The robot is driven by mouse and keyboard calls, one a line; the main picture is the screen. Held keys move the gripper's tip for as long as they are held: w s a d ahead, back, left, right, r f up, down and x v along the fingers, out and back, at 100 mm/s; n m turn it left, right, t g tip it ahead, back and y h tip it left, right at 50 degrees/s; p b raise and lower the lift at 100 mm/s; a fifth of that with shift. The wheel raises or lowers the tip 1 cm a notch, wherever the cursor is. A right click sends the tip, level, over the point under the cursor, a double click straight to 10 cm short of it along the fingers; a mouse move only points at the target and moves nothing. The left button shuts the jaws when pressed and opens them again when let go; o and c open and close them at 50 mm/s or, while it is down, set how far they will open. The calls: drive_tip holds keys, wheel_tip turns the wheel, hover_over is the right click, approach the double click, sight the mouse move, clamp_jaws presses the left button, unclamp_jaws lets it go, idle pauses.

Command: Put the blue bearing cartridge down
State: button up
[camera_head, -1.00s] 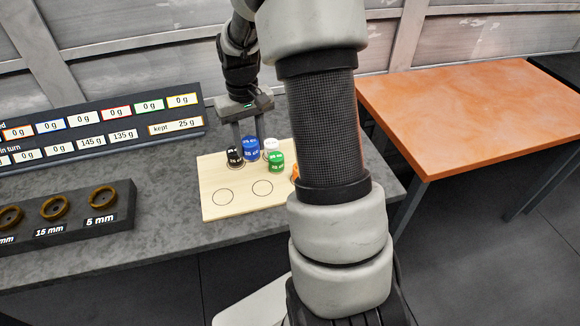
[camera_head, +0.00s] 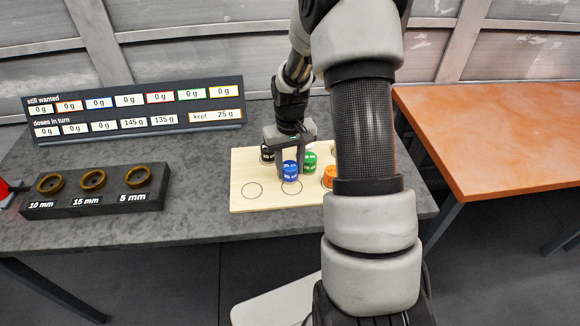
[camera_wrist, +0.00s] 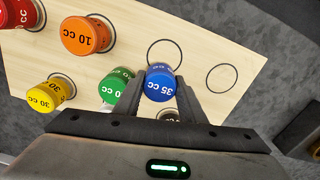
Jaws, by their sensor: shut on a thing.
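The blue bearing cartridge (camera_head: 290,171), marked 35 cc in the wrist view (camera_wrist: 160,83), is upright between the fingers of my gripper (camera_head: 291,165). The gripper is shut on it. It is over the pale wooden board (camera_head: 240,204), close to a drawn empty circle (camera_wrist: 165,53) in the front row. In the wrist view the cartridge overlaps that circle's edge. I cannot tell whether its base touches the board. The green cartridge (camera_head: 310,162) is close beside it, with its lower part showing near a finger in the wrist view (camera_wrist: 117,85).
Another drawn circle (camera_wrist: 221,78) is empty. Black (camera_head: 267,153), white (camera_head: 308,147), orange (camera_head: 329,177), yellow (camera_wrist: 50,93) and red (camera_wrist: 18,12) cartridges stand on the board. A dark ring holder (camera_head: 95,200) and a display panel (camera_head: 135,105) are to the left.

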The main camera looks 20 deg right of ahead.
drive_tip(key=shift+f, duration=0.2)
drive_tip(key=o, duration=1.1)
